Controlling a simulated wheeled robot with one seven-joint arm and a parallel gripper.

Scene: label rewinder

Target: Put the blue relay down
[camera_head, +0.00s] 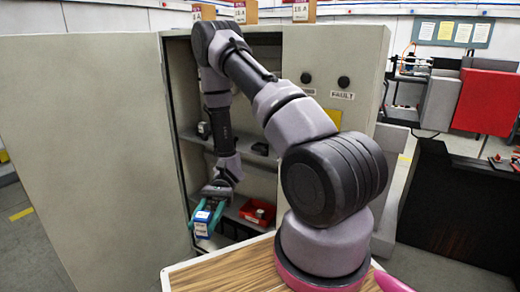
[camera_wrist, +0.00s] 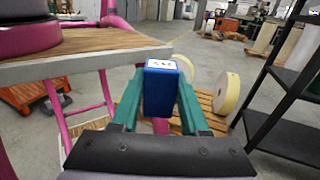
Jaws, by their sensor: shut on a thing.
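The blue relay (camera_head: 202,226) has a white label and sits between the teal fingers of my gripper (camera_head: 206,216). My gripper is shut on it and holds it in front of the open grey cabinet (camera_head: 120,130), near its lower shelves. In the wrist view the blue relay (camera_wrist: 160,93) stands between the two fingers of my gripper (camera_wrist: 161,88), its white top showing. No surface is seen touching the relay.
A red bin (camera_head: 257,212) stands on a lower cabinet shelf, with dark items inside. A small dark item (camera_head: 260,148) lies on a shelf above. The cabinet door stands open at left. A wooden tabletop (camera_head: 235,272) is in front.

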